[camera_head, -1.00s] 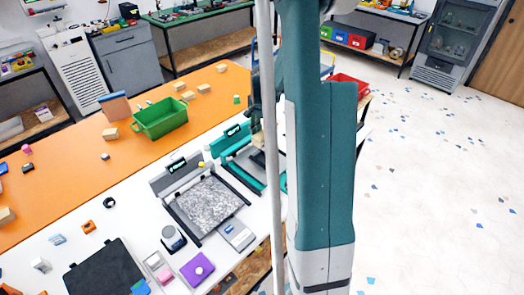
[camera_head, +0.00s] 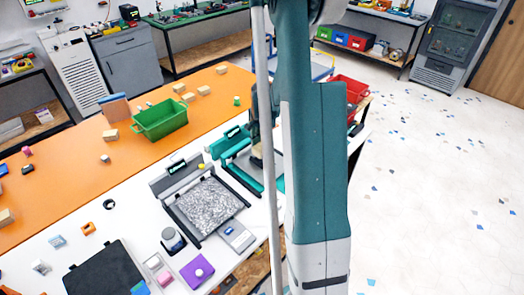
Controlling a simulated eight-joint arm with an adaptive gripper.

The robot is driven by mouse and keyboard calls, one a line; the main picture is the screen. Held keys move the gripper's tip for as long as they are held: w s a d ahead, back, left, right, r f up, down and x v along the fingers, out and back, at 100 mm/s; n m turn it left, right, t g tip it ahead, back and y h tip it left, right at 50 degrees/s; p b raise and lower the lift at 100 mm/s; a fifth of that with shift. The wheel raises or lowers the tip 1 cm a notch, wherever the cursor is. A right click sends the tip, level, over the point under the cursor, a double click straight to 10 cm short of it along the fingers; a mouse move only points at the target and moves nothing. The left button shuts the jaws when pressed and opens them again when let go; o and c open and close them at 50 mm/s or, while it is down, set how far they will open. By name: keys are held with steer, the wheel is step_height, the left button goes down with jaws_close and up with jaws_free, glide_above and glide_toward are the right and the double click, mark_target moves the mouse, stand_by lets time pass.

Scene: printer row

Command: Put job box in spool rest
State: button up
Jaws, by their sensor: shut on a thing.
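My gripper (camera_head: 255,128) shows only as a dark sliver, mostly hidden behind my arm and the grey pole. It is shut on a pale tan box (camera_head: 257,153), which I take to be the job box. The box is held over or at the teal-framed printer (camera_head: 239,172) on the white table; I cannot tell whether it touches. I cannot make out the spool rest for certain; it may be hidden behind my arm.
A grey printer with a speckled bed (camera_head: 208,205) stands left of the teal one. A green bin (camera_head: 160,120) and several wooden blocks lie on the orange table (camera_head: 75,178). A purple box (camera_head: 197,270) and a black mat (camera_head: 103,272) lie at the front.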

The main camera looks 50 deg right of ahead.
mark_target(262, 146)
steer(key=shift+f, duration=0.95)
steer(key=shift+f+b, duration=0.65)
steer(key=o, duration=0.9)
steer(key=shift+r, duration=0.25)
steer(key=shift+r+p, duration=0.7)
steer(key=shift+p, duration=0.05)
step_height(262, 146, up, 11)
steer(key=shift+r, duration=0.2)
